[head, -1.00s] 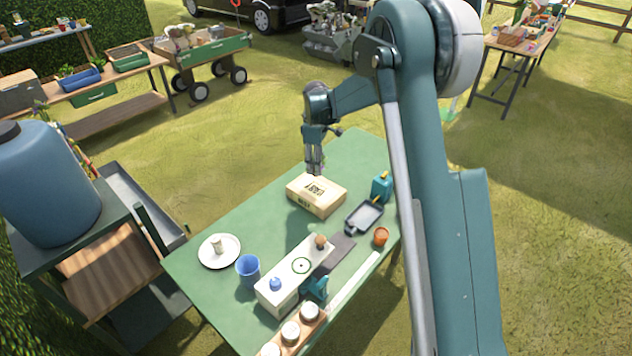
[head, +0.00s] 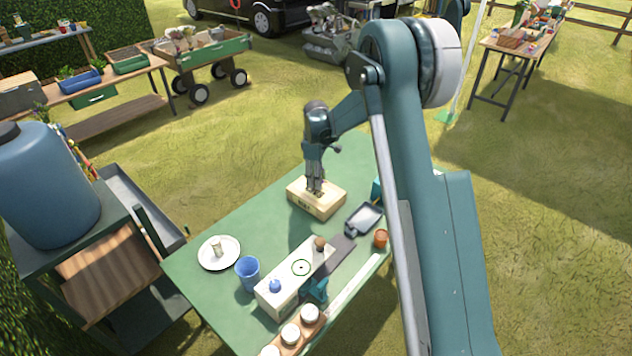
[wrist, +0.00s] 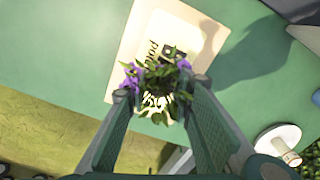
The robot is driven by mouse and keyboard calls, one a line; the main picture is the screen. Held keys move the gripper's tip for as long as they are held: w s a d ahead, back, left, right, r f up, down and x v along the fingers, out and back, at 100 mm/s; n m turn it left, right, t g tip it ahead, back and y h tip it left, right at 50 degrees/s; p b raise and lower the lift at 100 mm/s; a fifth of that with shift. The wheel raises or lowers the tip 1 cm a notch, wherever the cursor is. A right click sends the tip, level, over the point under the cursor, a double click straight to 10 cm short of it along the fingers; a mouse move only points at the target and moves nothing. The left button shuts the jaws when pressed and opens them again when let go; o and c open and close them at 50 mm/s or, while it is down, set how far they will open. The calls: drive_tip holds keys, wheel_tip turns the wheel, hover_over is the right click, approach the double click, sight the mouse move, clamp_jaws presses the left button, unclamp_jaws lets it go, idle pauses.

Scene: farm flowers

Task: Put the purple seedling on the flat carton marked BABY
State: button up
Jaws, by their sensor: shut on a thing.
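The purple seedling (wrist: 132,74), with purple blooms, green leaves and a dark root ball, is between my gripper's fingers in the wrist view. My gripper (wrist: 157,100) is shut on it, and it also shows in the head view (head: 315,192), pointing down at the carton. The flat tan carton (head: 304,202) lies on the green table, and it also shows below the seedling in the wrist view (wrist: 128,45). Its black lettering is partly covered by the seedling. I cannot tell whether the seedling touches the carton's top.
On the green table (head: 225,215) stand a white plate (head: 205,255) with a small item, a blue cup (head: 248,272), a long white box (head: 278,296), a dark tray (head: 364,218) and an orange pot (head: 380,238). A rack with white-topped jars (head: 292,334) is at the front.

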drive_tip(key=shift+f, duration=0.45)
drive_tip(key=shift+f, duration=0.1)
drive_tip(key=o, duration=0.8)
wheel_tip(320, 180, up, 12)
drive_tip(key=shift+r+p, duration=0.15)
drive_tip(key=shift+p, duration=0.15)
idle(0.7)
